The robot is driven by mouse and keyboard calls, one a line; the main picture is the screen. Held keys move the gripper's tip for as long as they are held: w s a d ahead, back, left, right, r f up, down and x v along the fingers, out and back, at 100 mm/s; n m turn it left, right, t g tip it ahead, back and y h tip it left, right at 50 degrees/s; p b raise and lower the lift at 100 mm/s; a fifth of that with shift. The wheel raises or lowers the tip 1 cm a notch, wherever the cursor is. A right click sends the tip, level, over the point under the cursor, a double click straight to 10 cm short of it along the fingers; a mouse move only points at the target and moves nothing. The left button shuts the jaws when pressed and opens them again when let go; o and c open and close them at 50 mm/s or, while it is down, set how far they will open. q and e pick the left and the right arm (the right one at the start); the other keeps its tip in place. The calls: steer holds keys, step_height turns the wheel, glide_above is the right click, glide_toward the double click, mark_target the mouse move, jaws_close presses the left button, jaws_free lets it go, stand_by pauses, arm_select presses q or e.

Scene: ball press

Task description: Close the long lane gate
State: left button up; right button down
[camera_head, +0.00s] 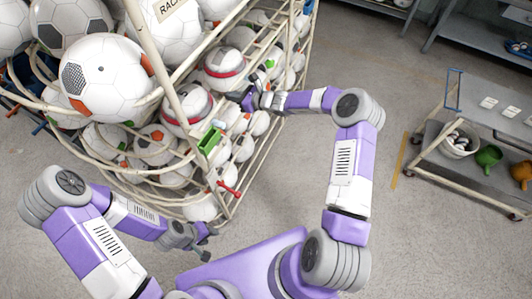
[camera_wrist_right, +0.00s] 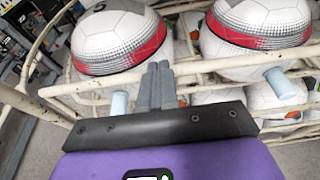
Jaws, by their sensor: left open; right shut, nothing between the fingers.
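A cream wire ball rack (camera_head: 185,95) full of white balls fills the upper left of the head view. I cannot tell which of its parts is the long lane gate. A green bracket (camera_head: 210,141) and a red handle (camera_head: 229,190) sit on its front side. My right gripper (camera_head: 249,99) is at the rack's right side. In the right wrist view its fingers (camera_wrist_right: 157,84) are shut and empty, close to a cream rail (camera_wrist_right: 205,66); contact is unclear. Pale blue cylinders (camera_wrist_right: 281,83) (camera_wrist_right: 119,103) show on either side. My left gripper (camera_head: 203,240) is open and empty, below the rack's lower front corner.
Balls with red bands (camera_wrist_right: 118,40) lie behind the rails. Floor between cart and rack is clear except for my right arm.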

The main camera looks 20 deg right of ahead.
arm_select(q)
steer(key=shift+s+a+r, duration=0.15)
arm_select(e)
steer(key=shift+w+a+r, duration=0.1)
steer(key=shift+w+a, duration=0.15)
stand_by(0.3)
arm_select(q)
steer(key=shift+s+d, duration=0.25)
steer(key=shift+s, duration=0.05)
arm_select(e)
steer(key=s+d+r, duration=0.6)
steer(key=s+r, duration=0.1)
steer(key=r, duration=0.2)
steer(key=shift+d, duration=0.15)
